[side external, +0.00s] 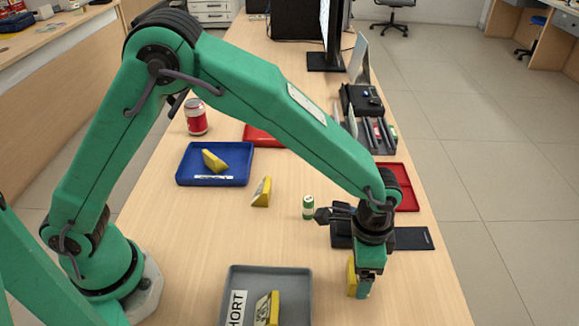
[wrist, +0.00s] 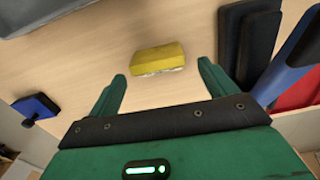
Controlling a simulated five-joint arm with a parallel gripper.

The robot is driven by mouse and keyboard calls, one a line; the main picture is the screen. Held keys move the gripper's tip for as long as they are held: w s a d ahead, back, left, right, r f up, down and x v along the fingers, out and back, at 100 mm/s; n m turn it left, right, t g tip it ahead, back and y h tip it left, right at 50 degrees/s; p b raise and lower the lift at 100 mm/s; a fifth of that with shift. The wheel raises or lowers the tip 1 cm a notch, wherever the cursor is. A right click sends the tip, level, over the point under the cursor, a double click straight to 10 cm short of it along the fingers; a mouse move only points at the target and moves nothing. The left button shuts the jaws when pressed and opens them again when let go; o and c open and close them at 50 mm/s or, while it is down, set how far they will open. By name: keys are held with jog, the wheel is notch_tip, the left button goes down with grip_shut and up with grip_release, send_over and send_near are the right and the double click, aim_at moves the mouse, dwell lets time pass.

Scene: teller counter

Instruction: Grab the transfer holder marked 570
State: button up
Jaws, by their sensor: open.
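My gripper (side external: 364,286) is open and points down near the counter's right side. In the wrist view its two green fingers (wrist: 162,72) are spread apart. A yellow wedge-shaped holder (wrist: 158,57) lies just beyond the fingertips, roughly in line with the gap between them. In the side view this holder (side external: 352,277) is partly hidden behind my gripper. Another yellow holder (side external: 262,192) stands on the bare counter. One lies in the blue tray (side external: 245,162), and one lies in the grey tray (side external: 299,281) marked SHORT. I cannot read 570 on any holder.
A small green-and-white cylinder (side external: 308,208) stands left of my wrist. A dark flat pad (side external: 413,238) lies behind my gripper. A red tray (side external: 408,190) is at the right edge, and a red can (side external: 195,117) stands behind the blue tray. The counter's middle is mostly clear.

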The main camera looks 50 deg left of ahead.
jog(key=shift+f, duration=1.5)
jog(key=shift+c, duration=0.2)
jog(key=c, duration=1)
